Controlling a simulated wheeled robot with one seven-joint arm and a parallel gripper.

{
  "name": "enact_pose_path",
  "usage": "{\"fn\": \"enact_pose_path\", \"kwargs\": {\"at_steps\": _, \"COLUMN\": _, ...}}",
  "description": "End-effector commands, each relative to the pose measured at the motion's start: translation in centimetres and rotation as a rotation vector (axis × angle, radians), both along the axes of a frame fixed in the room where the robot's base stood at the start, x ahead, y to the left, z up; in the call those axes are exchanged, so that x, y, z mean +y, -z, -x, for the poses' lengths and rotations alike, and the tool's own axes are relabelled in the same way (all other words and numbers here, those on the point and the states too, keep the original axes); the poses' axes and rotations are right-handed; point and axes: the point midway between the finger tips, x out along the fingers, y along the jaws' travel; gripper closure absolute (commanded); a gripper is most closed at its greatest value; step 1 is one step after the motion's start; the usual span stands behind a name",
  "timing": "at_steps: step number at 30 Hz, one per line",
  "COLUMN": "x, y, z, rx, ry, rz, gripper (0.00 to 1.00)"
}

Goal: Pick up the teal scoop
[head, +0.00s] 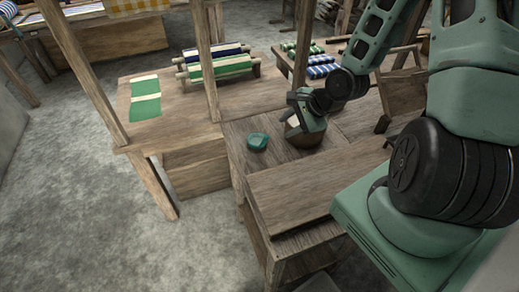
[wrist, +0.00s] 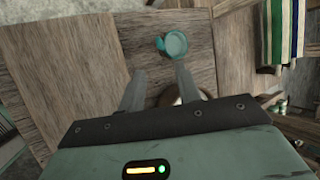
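The teal scoop (head: 257,142) lies on the wooden bench top, left of my gripper (head: 292,118) in the head view. In the wrist view the scoop (wrist: 174,44) shows as a round cup with a short stub at its left, just beyond the fingertips. My gripper (wrist: 160,76) has its two fingers spread apart with nothing between them. The scoop is apart from the fingers.
A round brown pot (head: 306,136) with a pale inside stands right under my gripper, partly hidden by it. Loom posts (head: 207,62) rise behind the scoop. Green and blue cloth rolls (head: 218,66) lie farther back. Bench wood left of the scoop is clear.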

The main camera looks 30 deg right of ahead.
Motion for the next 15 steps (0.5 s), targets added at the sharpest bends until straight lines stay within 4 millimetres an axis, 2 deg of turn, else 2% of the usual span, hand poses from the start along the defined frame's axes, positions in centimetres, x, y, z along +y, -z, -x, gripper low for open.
{"fn": "enact_pose_path", "kwargs": {"at_steps": 1, "x": 0.1, "y": 1.0, "z": -0.3, "rx": -0.003, "ry": 0.000, "rz": 0.002, "gripper": 0.66}}
{"fn": "enact_pose_path", "kwargs": {"at_steps": 5, "x": 0.8, "y": 1.8, "z": -1.0, "rx": 0.002, "ry": -0.005, "rz": -0.001, "gripper": 0.66}}
{"fn": "enact_pose_path", "kwargs": {"at_steps": 15, "x": 2.3, "y": 6.1, "z": -3.7, "rx": 0.003, "ry": -0.003, "rz": 0.000, "gripper": 0.66}}
